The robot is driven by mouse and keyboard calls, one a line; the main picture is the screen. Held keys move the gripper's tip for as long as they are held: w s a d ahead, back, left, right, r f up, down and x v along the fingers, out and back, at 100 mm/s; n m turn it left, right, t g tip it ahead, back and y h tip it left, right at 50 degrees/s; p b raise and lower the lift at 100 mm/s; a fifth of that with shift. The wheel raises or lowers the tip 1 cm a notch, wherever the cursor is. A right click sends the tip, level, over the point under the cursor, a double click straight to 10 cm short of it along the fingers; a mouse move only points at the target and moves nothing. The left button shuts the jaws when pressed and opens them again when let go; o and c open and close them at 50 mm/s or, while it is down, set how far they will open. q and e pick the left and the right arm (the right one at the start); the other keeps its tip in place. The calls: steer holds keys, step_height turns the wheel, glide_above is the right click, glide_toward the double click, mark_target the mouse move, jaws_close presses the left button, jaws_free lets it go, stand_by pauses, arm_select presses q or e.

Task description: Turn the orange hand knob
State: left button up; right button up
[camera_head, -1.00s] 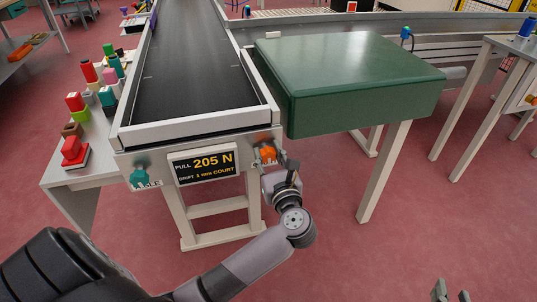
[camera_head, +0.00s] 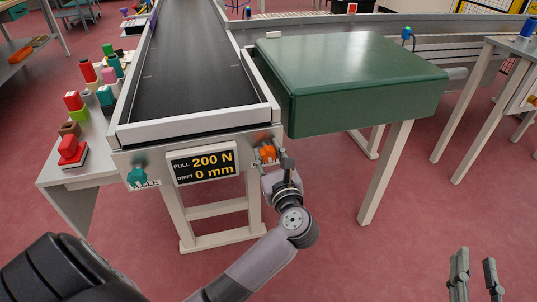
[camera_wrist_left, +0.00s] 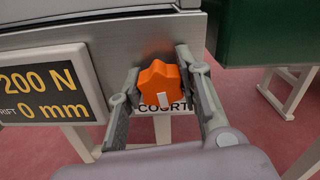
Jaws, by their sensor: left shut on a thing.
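The orange hand knob (camera_head: 267,153) sits on the front end plate of the conveyor, right of the display. In the left wrist view the knob (camera_wrist_left: 160,84) is star-shaped with a white mark pointing down and slightly right, above a label that reads COURT. My left gripper (camera_head: 272,160) is shut on the knob, with one finger on each side of it; it also shows in the left wrist view (camera_wrist_left: 162,85). The display (camera_head: 202,166) reads PULL 200 N and DRIFT 0 mm. My right gripper (camera_head: 474,272) is open and empty over the floor at the lower right.
A teal knob (camera_head: 137,177) is on the left of the same end plate. The black conveyor belt (camera_head: 190,60) runs away from me. A green-topped table (camera_head: 360,75) stands close on the right. Several coloured blocks stand on a side table (camera_head: 62,176) at left.

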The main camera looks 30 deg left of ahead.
arm_select(q)
steer(key=o, duration=1.2)
steer(key=shift+c, duration=0.2)
steer(key=v, duration=1.2)
